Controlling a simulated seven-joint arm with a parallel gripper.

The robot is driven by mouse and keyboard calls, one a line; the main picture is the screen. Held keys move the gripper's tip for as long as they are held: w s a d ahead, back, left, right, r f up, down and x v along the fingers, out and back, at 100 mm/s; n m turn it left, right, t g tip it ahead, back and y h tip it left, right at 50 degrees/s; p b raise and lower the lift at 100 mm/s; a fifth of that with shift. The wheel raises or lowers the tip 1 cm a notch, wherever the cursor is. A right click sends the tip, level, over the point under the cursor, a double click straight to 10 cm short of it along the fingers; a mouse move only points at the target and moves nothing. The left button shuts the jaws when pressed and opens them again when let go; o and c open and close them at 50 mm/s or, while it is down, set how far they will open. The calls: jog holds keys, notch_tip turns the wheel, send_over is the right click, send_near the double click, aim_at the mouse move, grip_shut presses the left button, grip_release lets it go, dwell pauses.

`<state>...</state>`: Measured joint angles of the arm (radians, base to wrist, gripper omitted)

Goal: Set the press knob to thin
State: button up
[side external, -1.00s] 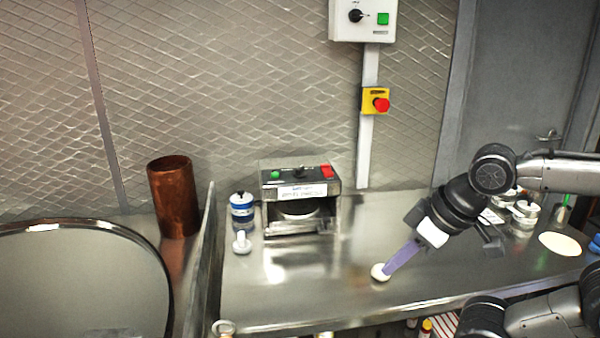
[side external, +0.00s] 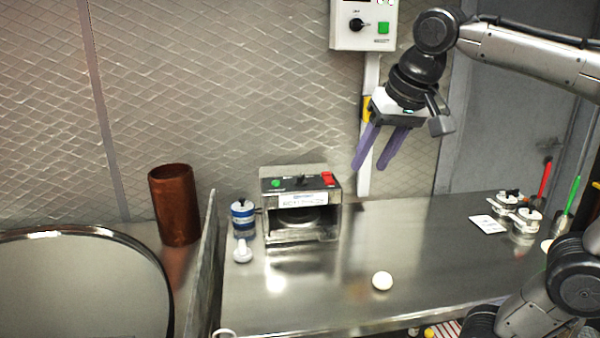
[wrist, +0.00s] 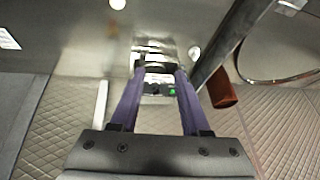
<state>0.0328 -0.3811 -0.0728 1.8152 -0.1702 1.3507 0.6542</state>
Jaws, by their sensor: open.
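The press (side external: 300,205) is a steel box on the counter against the back wall. Its top panel has a green button (side external: 276,183), a black knob (side external: 300,181) and a red switch (side external: 327,178). The knob's setting is too small to read. In the wrist view the press panel (wrist: 158,85) lies between the finger tips, some way off. My gripper (side external: 369,168) has two purple fingers, spread apart and empty. It hangs above and to the right of the press, pointing down, and touches nothing.
A white dough ball (side external: 382,281) lies on the counter. A blue-banded jar (side external: 243,215) and a white stamp-like piece (side external: 242,250) stand left of the press. A copper cylinder (side external: 175,205) is beyond the divider (side external: 206,265). A wall control box (side external: 363,25) is near my arm.

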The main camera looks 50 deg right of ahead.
jog(key=w+d+r+m+h, duration=0.1)
jog(key=w+d+r+m, duration=0.4)
jog(key=w, duration=0.4)
jog(key=m+g+h, duration=0.1)
jog(key=m+g, duration=0.1)
jog(key=g, duration=0.2)
send_over(301, 175)
jog(key=s+a, duration=0.2)
jog(key=a, duration=0.4)
notch_tip(301, 175, down, 8)
jog(key=x, duration=1.3)
jog(key=shift+w+d+f, duration=0.2)
jog(key=shift+w+d, duration=0.05)
jog(key=shift+w, duration=0.15)
grip_shut()
